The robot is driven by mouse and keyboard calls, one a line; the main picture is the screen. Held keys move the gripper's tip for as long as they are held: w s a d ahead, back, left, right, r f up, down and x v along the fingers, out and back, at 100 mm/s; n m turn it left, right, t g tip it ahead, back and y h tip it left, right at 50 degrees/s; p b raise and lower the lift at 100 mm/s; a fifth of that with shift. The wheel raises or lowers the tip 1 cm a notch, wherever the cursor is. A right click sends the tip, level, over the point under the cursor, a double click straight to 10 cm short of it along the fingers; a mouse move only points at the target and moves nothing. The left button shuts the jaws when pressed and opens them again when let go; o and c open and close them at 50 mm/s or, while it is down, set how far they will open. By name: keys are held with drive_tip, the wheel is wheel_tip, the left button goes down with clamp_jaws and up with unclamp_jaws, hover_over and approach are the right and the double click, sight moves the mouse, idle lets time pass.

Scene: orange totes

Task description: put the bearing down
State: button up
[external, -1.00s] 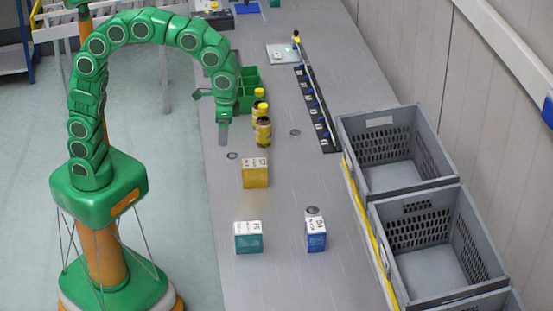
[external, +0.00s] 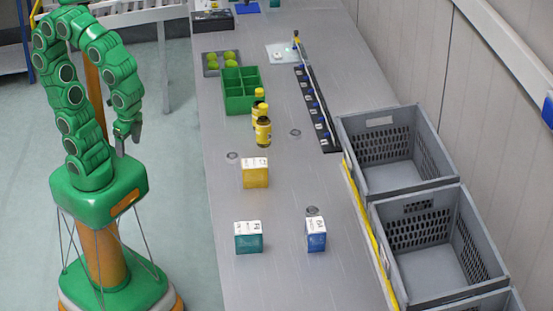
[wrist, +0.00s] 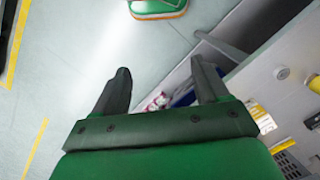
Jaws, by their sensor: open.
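Flat grey ring-like discs, which look like bearings, lie on the grey table: one (external: 232,155) near its left edge, one (external: 295,132) right of the bottles, and one (external: 312,210) behind the blue box. I cannot tell which is the task's bearing. My gripper (external: 127,140) is folded back near my base, left of the table and clear of it. In the wrist view its two dark fingers (wrist: 160,68) are spread apart with nothing between them, over the floor.
Yellow (external: 255,174), teal (external: 248,238) and blue (external: 316,236) boxes stand on the table. Grey crates (external: 395,185) line the right side. A dark rack (external: 317,112) stands behind.

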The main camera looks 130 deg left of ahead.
drive_tip(key=shift+m, duration=0.6)
drive_tip(key=s, duration=0.1)
drive_tip(key=s+d+f, duration=0.1)
drive_tip(key=s, duration=0.1)
drive_tip(key=s+d, duration=0.1)
drive_tip(key=s, duration=0.1)
drive_tip(key=shift+s+f, duration=0.15)
drive_tip(key=shift+f, duration=0.1)
